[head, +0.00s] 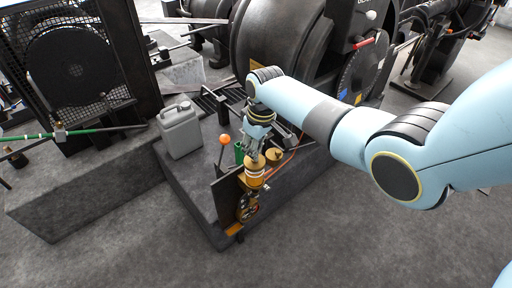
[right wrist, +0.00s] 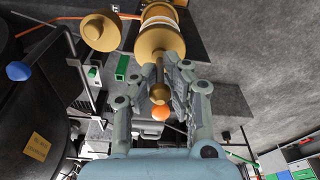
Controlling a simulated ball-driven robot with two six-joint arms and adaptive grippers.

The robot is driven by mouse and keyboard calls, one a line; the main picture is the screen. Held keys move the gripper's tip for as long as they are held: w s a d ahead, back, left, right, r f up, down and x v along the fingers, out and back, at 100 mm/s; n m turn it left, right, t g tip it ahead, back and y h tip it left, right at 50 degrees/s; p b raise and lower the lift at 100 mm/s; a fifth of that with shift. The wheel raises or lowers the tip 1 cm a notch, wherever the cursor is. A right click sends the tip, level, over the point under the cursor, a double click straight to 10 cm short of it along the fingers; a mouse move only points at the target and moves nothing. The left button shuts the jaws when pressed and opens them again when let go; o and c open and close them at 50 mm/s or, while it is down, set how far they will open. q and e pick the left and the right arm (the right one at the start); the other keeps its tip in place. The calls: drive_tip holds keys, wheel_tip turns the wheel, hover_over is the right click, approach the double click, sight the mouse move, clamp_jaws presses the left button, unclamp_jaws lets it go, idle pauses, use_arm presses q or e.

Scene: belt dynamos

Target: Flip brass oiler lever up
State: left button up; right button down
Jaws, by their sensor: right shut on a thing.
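The brass oiler (head: 257,174) stands on the dark stand at the near corner of the grey plinth. In the right wrist view the oiler body (right wrist: 163,36) is at the top, with its small brass lever (right wrist: 159,76) ending in a round knob. My right gripper (head: 256,148) comes down on the oiler from above. In the right wrist view the fingers of my right gripper (right wrist: 158,72) are on both sides of the lever, shut on it. The exact contact is partly hidden by the fingers. My left gripper is not in view.
A second brass cap (head: 274,155) sits right beside the oiler. An orange ball knob (head: 224,139) on a rod rises to its left. A grey jerrycan (head: 180,129) stands on the plinth (head: 190,187). A large black dynamo (head: 285,45) is behind. The floor in front is clear.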

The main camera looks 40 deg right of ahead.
idle(0.3)
drive_tip(key=c, duration=1.2)
unclamp_jaws()
wheel_tip(320, 180, up, 12)
drive_tip(key=s, duration=0.1)
drive_tip(key=shift+s+d, duration=0.2)
